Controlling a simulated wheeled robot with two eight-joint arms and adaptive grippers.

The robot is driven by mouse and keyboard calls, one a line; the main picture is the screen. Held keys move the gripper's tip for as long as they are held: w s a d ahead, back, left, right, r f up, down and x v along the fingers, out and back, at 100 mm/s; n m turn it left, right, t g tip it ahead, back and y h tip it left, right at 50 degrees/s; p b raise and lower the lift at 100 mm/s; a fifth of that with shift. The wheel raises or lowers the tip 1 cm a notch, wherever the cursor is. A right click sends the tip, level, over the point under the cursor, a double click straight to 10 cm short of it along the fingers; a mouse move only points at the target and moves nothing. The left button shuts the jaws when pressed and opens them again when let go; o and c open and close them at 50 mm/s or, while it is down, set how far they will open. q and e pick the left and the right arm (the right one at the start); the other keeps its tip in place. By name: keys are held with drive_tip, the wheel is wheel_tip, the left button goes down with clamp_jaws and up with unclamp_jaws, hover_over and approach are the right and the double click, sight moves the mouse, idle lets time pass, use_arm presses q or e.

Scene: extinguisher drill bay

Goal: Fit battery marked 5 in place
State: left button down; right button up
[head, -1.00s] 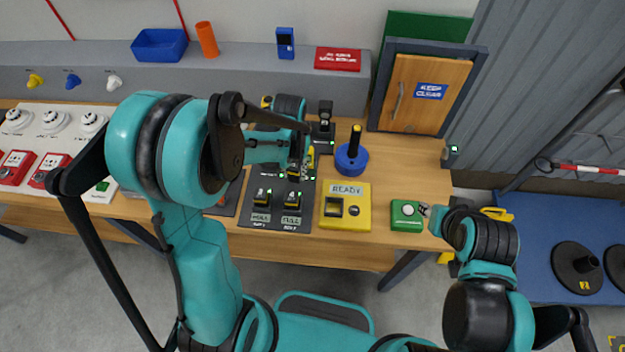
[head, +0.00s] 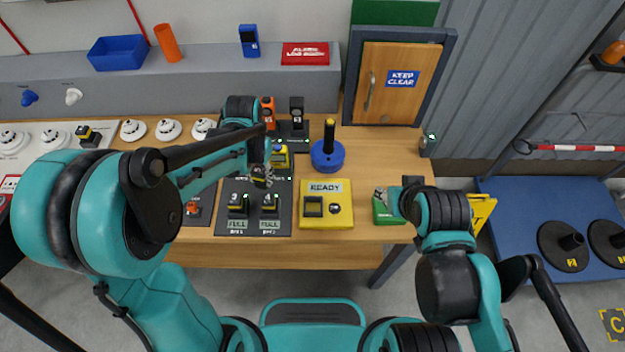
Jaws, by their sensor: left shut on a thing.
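My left gripper (head: 260,170) is shut on a small black and yellow battery (head: 260,181), held above the dark charging board (head: 225,228). Its number cannot be read. Two black and yellow batteries stand in the board's front bays, the left one (head: 237,204) and the right one (head: 269,204); both bays show FULL labels. The left one seems marked 3; the other's number is unclear. A yellow box (head: 340,213) with a READY display and a dark square recess stands right of the board. My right gripper (head: 383,193) is at the green box (head: 384,216); its fingers are too small to judge.
A blue round base with a black upright handle (head: 327,157) stands behind the yellow box. Upright handsets (head: 297,112) stand behind the board. Another black and yellow block (head: 87,135) sits on the white detector panel at left.

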use_arm(q)
drive_tip(key=s+d+r+m+p, duration=0.3)
drive_tip(key=d+m, duration=0.4)
drive_tip(key=s+d+r+m+p, duration=0.2)
drive_tip(key=s+d+r+m, duration=0.1)
drive_tip(key=d+m, duration=0.45)
drive_tip(key=shift+s+f+b, duration=0.2)
drive_tip(key=shift+f+b, duration=1.95)
drive_tip(key=shift+f, duration=0.5)
drive_tip(key=shift+a, duration=0.15)
drive_tip(key=shift+f+b, duration=1.05)
drive_tip(key=shift+b, duration=0.05)
drive_tip(key=shift+r, duration=0.15)
wheel_tip(320, 180, up, 5)
drive_tip(key=p, duration=0.4)
